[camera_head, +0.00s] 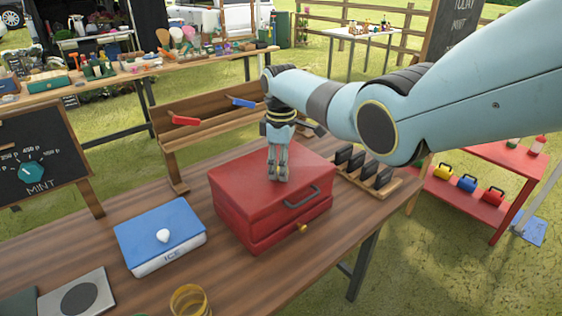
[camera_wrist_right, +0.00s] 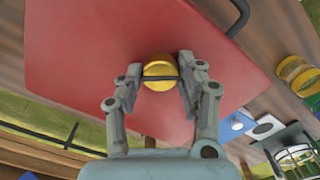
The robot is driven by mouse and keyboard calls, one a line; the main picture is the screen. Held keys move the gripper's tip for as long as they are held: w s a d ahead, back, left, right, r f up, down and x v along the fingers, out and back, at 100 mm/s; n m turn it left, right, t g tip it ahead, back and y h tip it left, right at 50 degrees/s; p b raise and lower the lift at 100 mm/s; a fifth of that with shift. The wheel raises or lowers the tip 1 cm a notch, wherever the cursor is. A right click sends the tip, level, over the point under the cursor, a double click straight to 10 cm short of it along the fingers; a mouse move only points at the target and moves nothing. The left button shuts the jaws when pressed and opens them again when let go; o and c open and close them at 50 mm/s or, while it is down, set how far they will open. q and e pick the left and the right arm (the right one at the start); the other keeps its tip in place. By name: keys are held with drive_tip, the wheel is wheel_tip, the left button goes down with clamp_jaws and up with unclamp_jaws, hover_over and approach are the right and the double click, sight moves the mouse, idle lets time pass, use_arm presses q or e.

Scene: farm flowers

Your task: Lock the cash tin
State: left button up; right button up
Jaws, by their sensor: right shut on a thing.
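The red cash tin (camera_head: 240,190) stands on the wooden table, its lid lying down and its dark handle (camera_head: 302,196) on the front side. A small brass piece (camera_head: 302,229) sticks out low on the front. My right gripper (camera_head: 278,178) points down at the top of the tin. In the right wrist view it is shut on a round gold knob (camera_wrist_right: 160,70) with a dark slot line across it, against the red lid (camera_wrist_right: 90,50). The knob is hidden behind the fingers in the head view. My left gripper is not in view.
A blue ICE box (camera_head: 160,228) with a white knob stands left of the tin. A yellowish glass jar (camera_head: 189,301) is at the front edge. A rack of black slabs (camera_head: 365,172) is close on the right; a wooden shelf (camera_head: 205,125) stands behind.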

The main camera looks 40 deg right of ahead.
drive_tip(key=n+p, duration=0.1)
drive_tip(key=n, duration=0.4)
drive_tip(key=shift+n, duration=0.3)
drive_tip(key=n, duration=0.4)
drive_tip(key=shift+n+p, duration=0.3)
drive_tip(key=shift+n, duration=0.4)
drive_tip(key=o, duration=1.2)
drive_tip(key=shift+c, duration=0.2)
wheel_tip(320, 180, up, 12)
